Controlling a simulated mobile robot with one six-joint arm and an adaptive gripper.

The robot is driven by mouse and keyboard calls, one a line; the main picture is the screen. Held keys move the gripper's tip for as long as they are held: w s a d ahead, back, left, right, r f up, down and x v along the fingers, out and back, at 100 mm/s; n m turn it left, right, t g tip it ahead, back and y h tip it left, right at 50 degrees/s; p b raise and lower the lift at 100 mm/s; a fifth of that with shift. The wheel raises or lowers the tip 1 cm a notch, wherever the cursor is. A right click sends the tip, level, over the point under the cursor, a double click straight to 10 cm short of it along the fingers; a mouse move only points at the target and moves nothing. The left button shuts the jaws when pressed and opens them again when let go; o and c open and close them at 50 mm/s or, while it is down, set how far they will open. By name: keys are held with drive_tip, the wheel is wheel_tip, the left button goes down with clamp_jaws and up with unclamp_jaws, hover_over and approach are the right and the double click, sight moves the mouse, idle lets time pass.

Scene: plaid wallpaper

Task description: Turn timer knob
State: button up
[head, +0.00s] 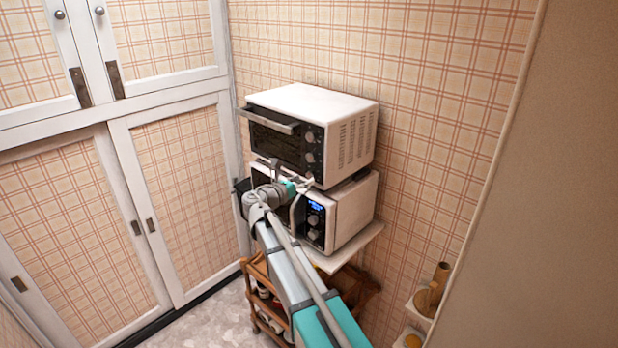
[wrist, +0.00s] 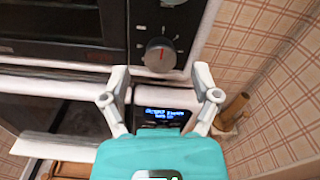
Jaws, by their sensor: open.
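A white toaster oven (head: 345,108) with a dark front stands on top of a microwave (head: 352,212). Its right-hand panel carries a column of dark round knobs. The lowest knob (wrist: 161,55) has a red mark that points about straight up in the wrist view; its labels are too small to read, and it also shows in the head view (head: 311,157). My gripper (wrist: 160,78) is open and empty. In the wrist view its two fingertips lie to the left and right, a little below this knob, and do not touch it. In the head view my gripper (head: 306,184) is in front of the microwave's upper part.
The microwave has a lit blue display (wrist: 165,114) below the knob. The oven's bar handle (head: 270,121) juts out to the left of the panel. A wooden cart (head: 258,298) stands below. White cupboards (head: 180,150) line the left; plaid wall is close on the right.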

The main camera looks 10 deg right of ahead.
drive_tip(key=shift+x, duration=1.45)
clamp_jaws()
drive_tip(key=shift+m, duration=0.4)
drive_tip(key=m, duration=0.3)
drive_tip(key=shift+m, duration=2.5)
